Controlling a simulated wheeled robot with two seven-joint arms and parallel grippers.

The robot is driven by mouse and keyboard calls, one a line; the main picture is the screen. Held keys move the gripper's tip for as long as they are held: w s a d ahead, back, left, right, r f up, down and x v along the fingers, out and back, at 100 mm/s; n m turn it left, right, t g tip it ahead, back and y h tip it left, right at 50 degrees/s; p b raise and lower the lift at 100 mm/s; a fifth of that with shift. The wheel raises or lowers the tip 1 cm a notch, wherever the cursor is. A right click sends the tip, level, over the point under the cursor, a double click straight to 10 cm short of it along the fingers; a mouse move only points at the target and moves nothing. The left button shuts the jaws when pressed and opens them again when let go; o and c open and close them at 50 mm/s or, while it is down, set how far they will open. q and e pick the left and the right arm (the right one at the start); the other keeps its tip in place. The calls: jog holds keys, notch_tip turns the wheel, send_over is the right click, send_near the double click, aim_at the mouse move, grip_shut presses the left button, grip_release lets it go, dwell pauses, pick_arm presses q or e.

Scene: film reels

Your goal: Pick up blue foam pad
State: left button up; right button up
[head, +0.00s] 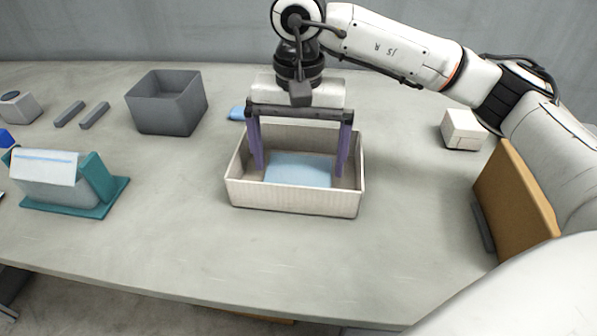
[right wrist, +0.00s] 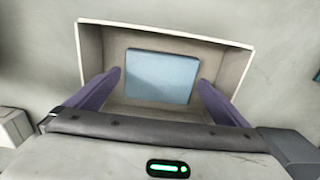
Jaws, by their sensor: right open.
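The blue foam pad (head: 300,170) lies flat on the floor of a cream open box (head: 294,197) near the middle of the table. In the right wrist view the pad (right wrist: 161,77) looks like a light blue square near the middle of the box (right wrist: 165,32). My right gripper (head: 301,174) points down into the box with its purple fingers wide apart, one to each side of the pad. It is open and empty, and its fingers (right wrist: 160,88) do not appear to touch the pad. My left gripper is not in view.
A grey open bin (head: 167,106) stands left of the box. A teal stand (head: 97,187) is at the left. A blue piece (head: 237,113) lies behind the box. A white block (head: 463,130) and a brown panel (head: 513,203) are at the right. Table in front is clear.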

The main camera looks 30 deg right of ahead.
notch_tip(320, 180, down, 2)
jog(key=shift+f, duration=0.1)
jog(key=c, duration=0.7)
jog(key=shift+r, duration=0.2)
